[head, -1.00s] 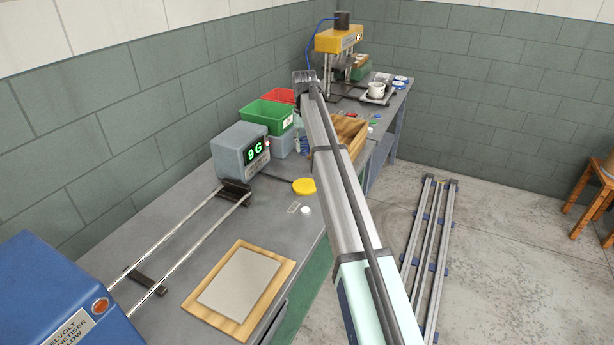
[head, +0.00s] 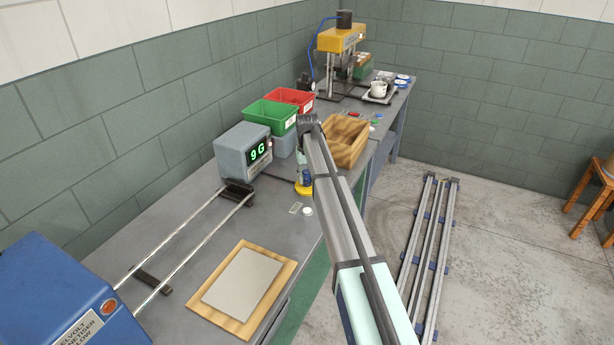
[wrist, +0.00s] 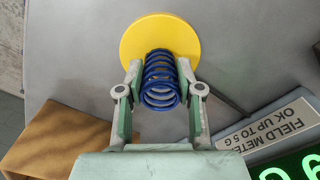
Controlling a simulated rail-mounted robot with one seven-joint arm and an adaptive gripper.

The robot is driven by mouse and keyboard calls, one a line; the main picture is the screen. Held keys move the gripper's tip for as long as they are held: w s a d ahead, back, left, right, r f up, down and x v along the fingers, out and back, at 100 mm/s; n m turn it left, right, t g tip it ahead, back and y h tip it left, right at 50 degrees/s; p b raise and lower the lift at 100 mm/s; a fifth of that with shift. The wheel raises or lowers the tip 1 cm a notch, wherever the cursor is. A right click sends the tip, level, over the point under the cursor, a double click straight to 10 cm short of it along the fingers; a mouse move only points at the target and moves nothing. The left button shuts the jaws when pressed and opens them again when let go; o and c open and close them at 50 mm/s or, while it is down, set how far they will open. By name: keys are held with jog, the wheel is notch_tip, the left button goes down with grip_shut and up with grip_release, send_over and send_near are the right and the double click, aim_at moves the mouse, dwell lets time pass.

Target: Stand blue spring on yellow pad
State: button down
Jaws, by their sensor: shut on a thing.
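The blue spring (wrist: 160,88) stands between the two fingers of my gripper (wrist: 158,68) in the wrist view, which are shut on it from both sides. The spring looks about upright, and its far end overlaps the yellow pad (wrist: 178,32). I cannot tell whether it touches the pad. In the head view the yellow pad (head: 304,190) is a round disc on the bench, with the blue spring (head: 306,179) showing dark over it. My gripper (head: 303,172) is small there, partly hidden by my arm.
The grey field meter (head: 243,152) stands left of the pad, with green (head: 268,113) and red (head: 291,98) bins behind. A wooden tray (head: 347,140) is at the right. A small white disc (head: 307,211) and a wooden board (head: 200,300) lie nearer.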

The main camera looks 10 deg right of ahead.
aim_at(307, 172)
jog(key=shift+f, duration=0.15)
jog(key=c, duration=0.7)
grip_release()
jog(key=shift+c, duration=0.2)
notch_tip(307, 172, up, 12)
jog(key=shift+r+b, duration=0.2)
jog(key=shift+b, duration=0.85)
